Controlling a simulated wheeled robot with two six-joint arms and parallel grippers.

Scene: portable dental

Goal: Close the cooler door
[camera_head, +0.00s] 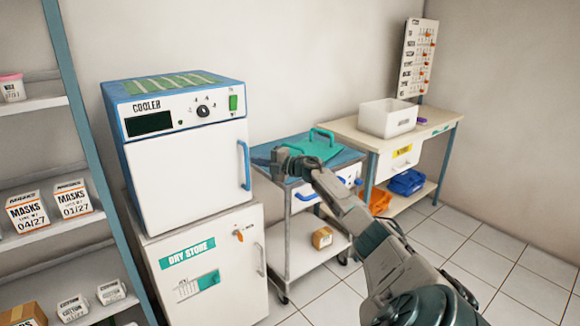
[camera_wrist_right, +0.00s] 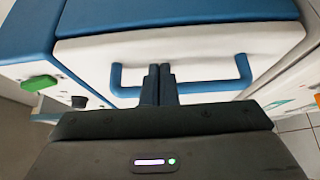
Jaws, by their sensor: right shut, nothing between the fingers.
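The cooler (camera_head: 170,88) is a blue and white box with a dark display and a knob. Its white door (camera_head: 185,178) looks flush with the body, with no clear gap visible in the head view. The blue door handle (camera_head: 243,165) is upright at the door's right side. My right gripper (camera_head: 268,161) is shut and empty, just right of the handle. In the right wrist view, the shut fingers (camera_wrist_right: 159,82) point at the white door (camera_wrist_right: 190,50) by the blue handle (camera_wrist_right: 243,72); I cannot tell whether they touch. My left gripper is out of view.
The cooler stands on a white dry store cabinet (camera_head: 210,295). Right of it is a trolley (camera_head: 320,240) with a teal tray (camera_head: 318,148), then a table with a white bin (camera_head: 388,118). Shelves with mask boxes (camera_head: 27,212) stand at left. Tiled floor is free at right.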

